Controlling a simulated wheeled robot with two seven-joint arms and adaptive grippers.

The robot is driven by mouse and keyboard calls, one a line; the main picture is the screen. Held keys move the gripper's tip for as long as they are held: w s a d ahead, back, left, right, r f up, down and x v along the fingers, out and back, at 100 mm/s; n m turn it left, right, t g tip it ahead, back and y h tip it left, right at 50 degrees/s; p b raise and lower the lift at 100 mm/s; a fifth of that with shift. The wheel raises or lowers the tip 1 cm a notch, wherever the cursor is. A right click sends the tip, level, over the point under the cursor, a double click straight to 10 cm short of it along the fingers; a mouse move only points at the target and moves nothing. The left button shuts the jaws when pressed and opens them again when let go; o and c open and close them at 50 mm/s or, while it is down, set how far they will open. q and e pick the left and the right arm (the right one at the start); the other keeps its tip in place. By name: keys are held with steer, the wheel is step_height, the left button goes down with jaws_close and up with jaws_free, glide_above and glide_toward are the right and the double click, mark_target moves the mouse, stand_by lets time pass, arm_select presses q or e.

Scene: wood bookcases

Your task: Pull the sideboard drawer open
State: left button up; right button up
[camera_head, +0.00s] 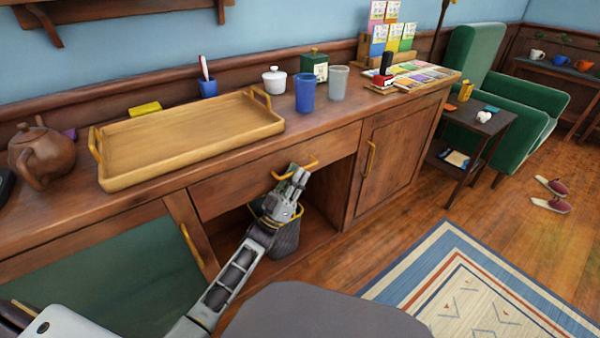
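The wooden sideboard (325,138) runs along the wall. Its drawer front (232,187) looks flush, above an open compartment, and has a yellow bar handle (312,161). My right gripper is out of view.
A wooden tray (185,137) sits on the sideboard top, with a blue cup (305,93) and a grey cup (338,83) beside it. A dark basket (286,237) stands in the compartment behind my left wrist. A cabinet door (395,150) is to the right.

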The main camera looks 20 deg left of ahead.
arm_select(q)
steer(key=shift+x, duration=1)
jaws_close()
